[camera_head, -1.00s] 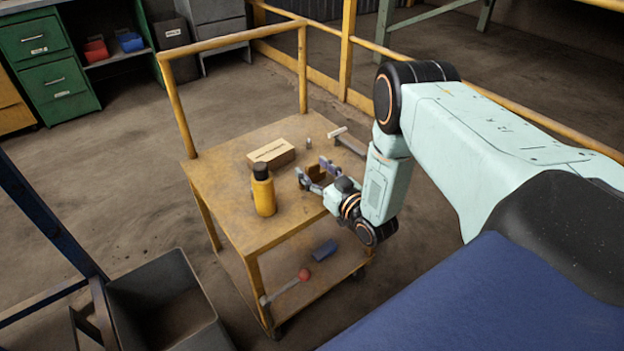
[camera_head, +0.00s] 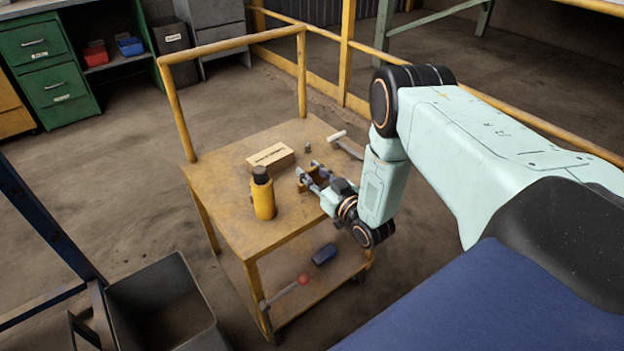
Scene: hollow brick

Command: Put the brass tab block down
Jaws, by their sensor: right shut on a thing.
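The brass tab block (camera_head: 303,185) is a small brownish-yellow piece at the right part of the yellow cart's top (camera_head: 235,222). My right gripper (camera_head: 312,177) is shut on it, low over the cart top. The fingers and wrist hide part of the block, and I cannot tell whether its underside touches the surface. My left gripper is not in view.
A yellow bottle with a black cap (camera_head: 263,198) stands left of the gripper. A cardboard box (camera_head: 270,158), a small grey cylinder (camera_head: 308,147) and a hammer-like tool (camera_head: 346,143) are behind. The cart's front left top is clear. A dark bin (camera_head: 165,305) stands lower left.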

